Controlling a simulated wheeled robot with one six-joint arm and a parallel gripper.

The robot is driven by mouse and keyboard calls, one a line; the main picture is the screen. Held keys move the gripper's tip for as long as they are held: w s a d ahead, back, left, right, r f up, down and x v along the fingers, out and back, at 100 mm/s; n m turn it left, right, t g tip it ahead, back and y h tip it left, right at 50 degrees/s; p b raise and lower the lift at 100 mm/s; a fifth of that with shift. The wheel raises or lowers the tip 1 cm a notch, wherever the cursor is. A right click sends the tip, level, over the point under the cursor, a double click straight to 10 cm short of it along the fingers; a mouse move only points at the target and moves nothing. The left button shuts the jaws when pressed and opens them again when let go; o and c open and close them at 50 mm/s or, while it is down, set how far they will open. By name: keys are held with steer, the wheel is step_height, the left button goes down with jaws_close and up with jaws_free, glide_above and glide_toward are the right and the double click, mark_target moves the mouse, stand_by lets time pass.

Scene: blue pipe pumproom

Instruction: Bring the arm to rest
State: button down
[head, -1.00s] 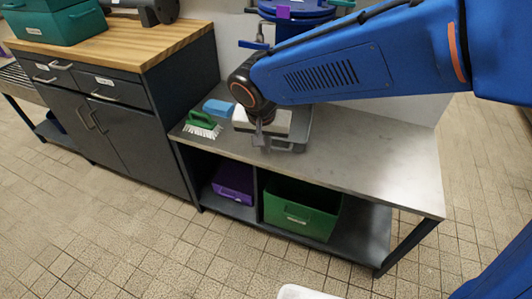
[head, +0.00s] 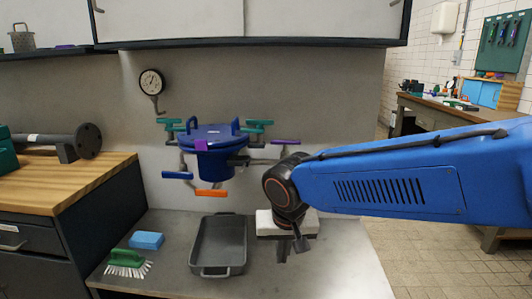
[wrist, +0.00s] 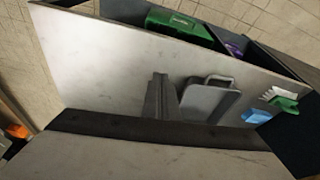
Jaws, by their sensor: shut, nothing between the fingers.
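My blue arm reaches in from the right of the head view. My gripper (head: 291,250) points down above the right part of the grey metal bench (head: 335,272). It also shows in the wrist view (wrist: 158,88), where the two dark fingers lie together, shut with nothing between them. The grey tray (head: 218,245) stands to the left of the gripper in the head view, and beside the fingers in the wrist view (wrist: 209,102). A pale block (head: 266,224) shows right behind the gripper. I cannot tell whether it belongs to my wrist.
A blue vessel (head: 212,163) with coloured valve handles is at the wall, left of the arm. A gauge (head: 151,83) hangs above. A green brush (head: 127,260) and blue sponge (head: 147,240) lie on the bench's left. The bench's front right is clear.

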steer(key=s+d+r, duration=0.1)
steer(key=s+d, duration=0.3)
steer(key=d, duration=1.1)
steer(key=s+d+f+t, duration=0.1)
steer(key=s+d+f, duration=0.1)
steer(key=s+d, duration=0.8)
steer(key=shift+s+f+m, duration=0.25)
steer(key=shift+s+m, duration=0.05)
steer(key=shift+s, duration=0.05)
